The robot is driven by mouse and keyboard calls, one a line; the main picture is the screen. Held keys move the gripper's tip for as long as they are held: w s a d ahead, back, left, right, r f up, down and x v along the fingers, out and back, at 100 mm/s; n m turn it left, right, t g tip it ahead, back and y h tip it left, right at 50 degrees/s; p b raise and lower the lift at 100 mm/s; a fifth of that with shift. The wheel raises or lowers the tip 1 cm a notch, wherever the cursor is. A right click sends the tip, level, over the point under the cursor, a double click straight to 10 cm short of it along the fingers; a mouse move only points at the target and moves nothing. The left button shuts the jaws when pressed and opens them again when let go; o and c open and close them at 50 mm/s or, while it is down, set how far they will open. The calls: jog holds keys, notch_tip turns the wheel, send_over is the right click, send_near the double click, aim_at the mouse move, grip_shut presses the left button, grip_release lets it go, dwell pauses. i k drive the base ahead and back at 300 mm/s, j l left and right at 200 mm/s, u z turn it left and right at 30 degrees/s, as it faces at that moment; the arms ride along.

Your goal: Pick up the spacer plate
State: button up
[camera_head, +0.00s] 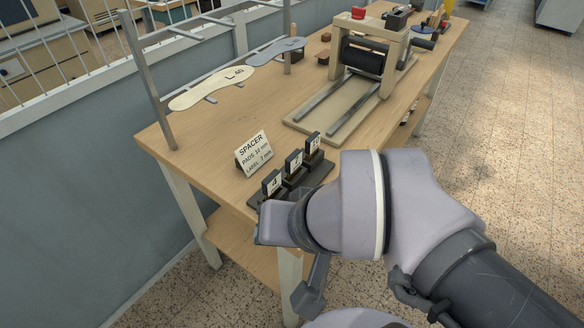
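Three dark upright plates with white number labels stand in a row on a dark rack (318,180) near the table's front edge. The nearest plate (272,183) reads 4, the middle plate (294,162) seems to read 7, and the far plate (313,143) seems to read 10. A white sign (254,152) beside them reads "SPACER", with pads 10 mm and label 3 mm. My gripper (278,222) is at the near end of the rack, covering part of it. Its fingertips are not clearly visible, so I cannot tell whether it touches a plate.
A roller press (372,58) with a bed on rails stands farther back on the wooden table (220,150). Table surface left of the sign is clear.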

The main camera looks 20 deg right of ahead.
aim_at(293, 162)
jog(key=k+l, duration=0.35)
jog(key=k, duration=0.3)
jog(key=z, duration=3.8)
jog(key=u, duration=3.8)
